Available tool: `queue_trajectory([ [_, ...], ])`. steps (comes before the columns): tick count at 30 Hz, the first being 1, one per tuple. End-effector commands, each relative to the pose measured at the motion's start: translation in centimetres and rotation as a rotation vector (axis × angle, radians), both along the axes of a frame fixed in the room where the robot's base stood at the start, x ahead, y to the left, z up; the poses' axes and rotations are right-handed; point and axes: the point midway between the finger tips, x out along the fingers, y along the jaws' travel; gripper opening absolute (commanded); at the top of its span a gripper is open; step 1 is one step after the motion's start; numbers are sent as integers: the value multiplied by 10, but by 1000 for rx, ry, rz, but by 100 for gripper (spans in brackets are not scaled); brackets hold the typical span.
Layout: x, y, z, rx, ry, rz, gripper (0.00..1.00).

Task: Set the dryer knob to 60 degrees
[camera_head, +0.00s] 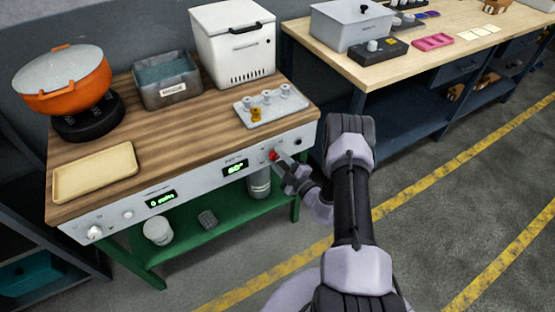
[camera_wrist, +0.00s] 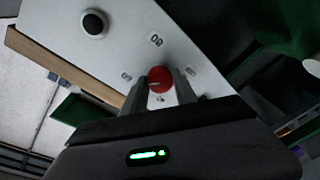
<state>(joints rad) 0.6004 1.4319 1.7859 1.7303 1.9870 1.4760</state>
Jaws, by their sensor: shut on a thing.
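The dryer knob (camera_head: 274,155) is a small red knob on the white front panel (camera_head: 205,177) of the wooden-topped bench. In the wrist view the red knob (camera_wrist: 160,80) sits between my two fingers, with printed marks around it on the panel. My gripper (camera_head: 284,161) is at the panel from the right and is shut on the knob; the wrist view shows my gripper (camera_wrist: 160,92) close up. The green display (camera_head: 235,169) left of the knob appears to read 60°. The knob's pointer is hard to make out.
A second display (camera_head: 161,199) and white knobs (camera_head: 95,232) are on the panel's left. A black round part (camera_wrist: 94,23) is near the red knob. On the bench stand a white dryer box (camera_head: 235,45), an orange pot (camera_head: 75,85) and a tray of small parts (camera_head: 285,108).

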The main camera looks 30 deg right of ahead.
Motion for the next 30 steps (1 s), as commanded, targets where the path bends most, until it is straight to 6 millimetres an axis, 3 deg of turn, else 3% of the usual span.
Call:
queue_trajectory([
  [16, 0, 1, 0, 20, 1, 1, 0],
  [17, 0, 1, 0, 20, 1, 1, 40],
  [19, 0, 0, 0, 20, 1, 1, 54],
  [30, -3, -1, 0, 20, 2, -1, 56],
])
